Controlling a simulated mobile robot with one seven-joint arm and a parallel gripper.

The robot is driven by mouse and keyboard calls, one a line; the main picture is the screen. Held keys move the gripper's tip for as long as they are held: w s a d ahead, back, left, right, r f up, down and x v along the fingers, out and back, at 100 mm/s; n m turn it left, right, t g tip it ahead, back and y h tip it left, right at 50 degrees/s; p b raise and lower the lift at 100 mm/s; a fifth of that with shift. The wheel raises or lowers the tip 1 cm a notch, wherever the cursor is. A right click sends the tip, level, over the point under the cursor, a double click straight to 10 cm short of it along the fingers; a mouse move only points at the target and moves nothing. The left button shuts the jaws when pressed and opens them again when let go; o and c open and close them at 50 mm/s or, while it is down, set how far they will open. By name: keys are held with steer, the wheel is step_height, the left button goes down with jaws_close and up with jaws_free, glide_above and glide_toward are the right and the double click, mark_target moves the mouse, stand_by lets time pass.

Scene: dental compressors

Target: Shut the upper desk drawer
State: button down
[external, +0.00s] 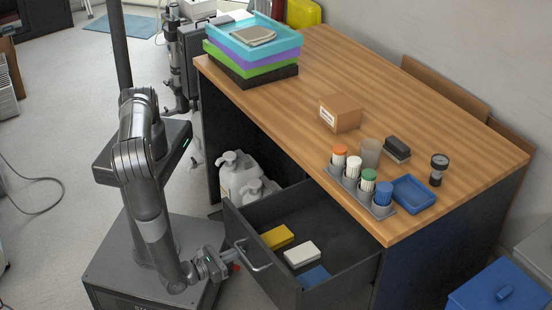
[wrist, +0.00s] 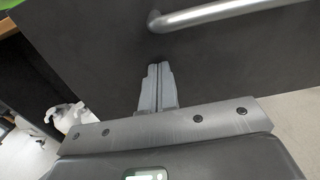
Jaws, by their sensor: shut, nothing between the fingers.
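The upper desk drawer (external: 278,284) is dark grey and stands pulled out from the desk, with a yellow, a white and a blue block inside. Its bar handle (external: 254,256) is on the front panel and also shows at the top of the wrist view (wrist: 215,14). My gripper (external: 232,256) is in front of the drawer's front panel, beside the handle. In the wrist view my gripper (wrist: 157,72) is shut and empty, its fingertips pointing at the dark panel below the handle. I cannot tell whether the fingertips touch the panel.
The wooden desk top (external: 310,85) carries stacked trays (external: 252,50), a cardboard box (external: 340,113) and a rack of capped bottles (external: 360,185). White jugs (external: 240,178) stand under the desk, left of the drawer. A blue bin (external: 500,290) is at the lower right.

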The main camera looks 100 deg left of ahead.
steer(key=shift+w+a, duration=0.1)
steer(key=x, duration=2.8)
steer(key=shift+w+a+f, duration=0.15)
steer(key=shift+w+a, duration=0.05)
steer(key=shift+a, duration=0.05)
steer(key=shift+w+a, duration=0.35)
steer(key=shift+w, duration=0.1)
glide_above(278, 250)
steer(key=shift+a, duration=0.1)
